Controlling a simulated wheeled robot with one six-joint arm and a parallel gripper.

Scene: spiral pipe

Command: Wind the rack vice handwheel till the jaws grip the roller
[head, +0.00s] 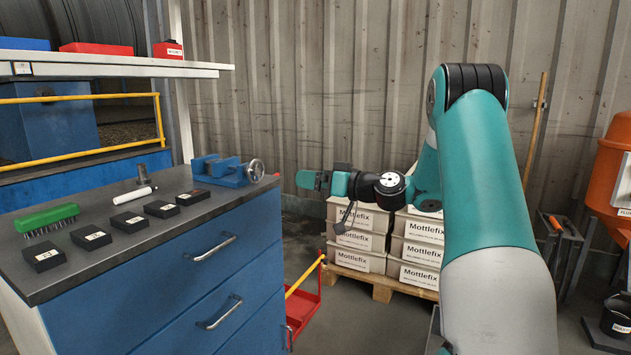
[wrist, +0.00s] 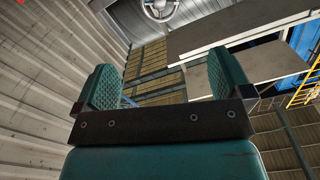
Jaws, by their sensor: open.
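The blue rack vice (head: 218,170) stands at the far right corner of the grey bench top in the head view. Its grey handwheel (head: 256,170) faces right, over the bench edge. The handwheel also shows at the top of the wrist view (wrist: 160,9), partly cut off. My gripper (head: 312,181) is right of the handwheel, apart from it, pointing left. In the wrist view my gripper (wrist: 165,86) has its two teal fingers wide apart, with nothing between them. A white cylinder with a dark end (head: 135,195) lies on the bench; I cannot tell whether a roller is between the jaws.
Several black labelled blocks (head: 128,222), a green brush (head: 47,218) and a grey upright piece (head: 143,174) are on the bench. A white shelf (head: 120,68) is above. Boxes on a pallet (head: 384,287) stand behind my arm. Air between gripper and handwheel looks clear.

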